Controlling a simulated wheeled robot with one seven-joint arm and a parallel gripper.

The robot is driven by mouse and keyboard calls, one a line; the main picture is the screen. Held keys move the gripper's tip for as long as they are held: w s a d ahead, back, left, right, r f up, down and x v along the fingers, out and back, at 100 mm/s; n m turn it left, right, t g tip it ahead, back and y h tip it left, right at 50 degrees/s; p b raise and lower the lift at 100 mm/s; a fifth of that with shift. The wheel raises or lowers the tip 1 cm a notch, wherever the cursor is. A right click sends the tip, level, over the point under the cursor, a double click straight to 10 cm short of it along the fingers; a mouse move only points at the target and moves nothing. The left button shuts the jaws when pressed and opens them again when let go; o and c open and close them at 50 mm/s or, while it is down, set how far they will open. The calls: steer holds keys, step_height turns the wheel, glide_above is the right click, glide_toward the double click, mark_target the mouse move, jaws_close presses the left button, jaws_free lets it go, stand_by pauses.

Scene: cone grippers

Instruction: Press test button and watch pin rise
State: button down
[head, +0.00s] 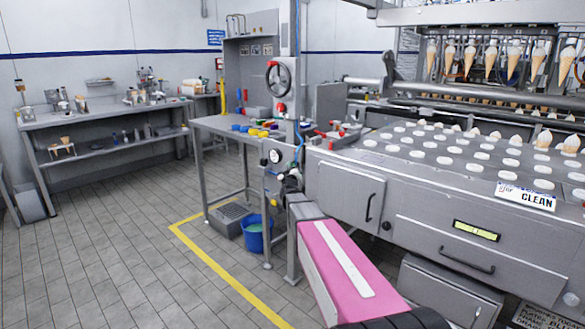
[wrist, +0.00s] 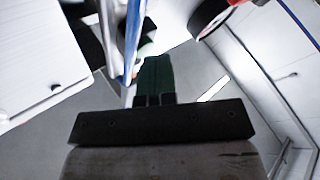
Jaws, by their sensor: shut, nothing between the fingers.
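My pink-sleeved arm reaches from the lower right of the head view toward the machine's left front corner. Its end, at my gripper (head: 291,180), is small and hard to make out there. In the wrist view my gripper (wrist: 155,65) shows dark green fingers, closed together with nothing between them, pointing up the picture. A red part (head: 281,108) sits on the post below a handwheel (head: 280,78). A round gauge (head: 275,156) is lower on the post. I cannot tell which part is the test button, and I cannot make out the pin.
The steel machine (head: 420,175) with rows of cones fills the right. A worktable (head: 222,124) stands left of the post, with a blue bucket (head: 257,232) below. In the wrist view a red and black part (wrist: 212,15) and a blue hose (wrist: 134,45) are near the fingers.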

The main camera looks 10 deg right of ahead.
steer(key=shift+s+a, duration=0.1)
stand_by(0.5)
steer(key=shift+s+a, duration=0.45)
steer(key=shift+a, duration=0.2)
steer(key=s+a, duration=0.1)
steer(key=a, duration=0.1)
steer(key=s+a, duration=0.2)
stand_by(0.4)
stand_by(0.4)
